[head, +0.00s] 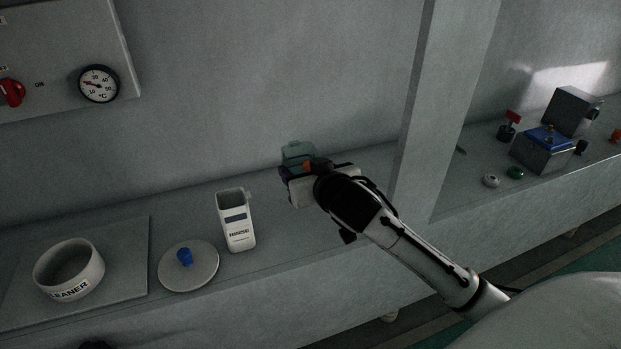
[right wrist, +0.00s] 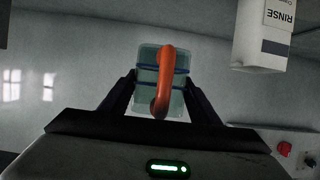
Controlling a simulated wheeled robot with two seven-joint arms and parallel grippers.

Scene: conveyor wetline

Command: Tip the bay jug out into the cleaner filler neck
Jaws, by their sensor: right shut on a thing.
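The bay jug is a translucent grey-green container (head: 297,151) with an orange handle. In the head view it is at the middle, partly hidden behind my right gripper (head: 303,172). In the right wrist view the jug (right wrist: 147,88) sits between the two dark fingers of my right gripper (right wrist: 161,82), which is shut on it, with the orange handle (right wrist: 164,75) facing the camera. I cannot tell whether its base touches the counter. The cleaner filler neck (head: 70,270) is an open white ring at the far left, well away from the jug. My left gripper is not identifiable.
A white RINSE jug (head: 236,222) stands between my right gripper and the neck. A round lid with a blue knob (head: 187,264) lies beside the neck's plate (head: 128,262). A pillar (head: 435,110) rises right of my gripper. Boxes (head: 543,150) and small parts stand beyond it.

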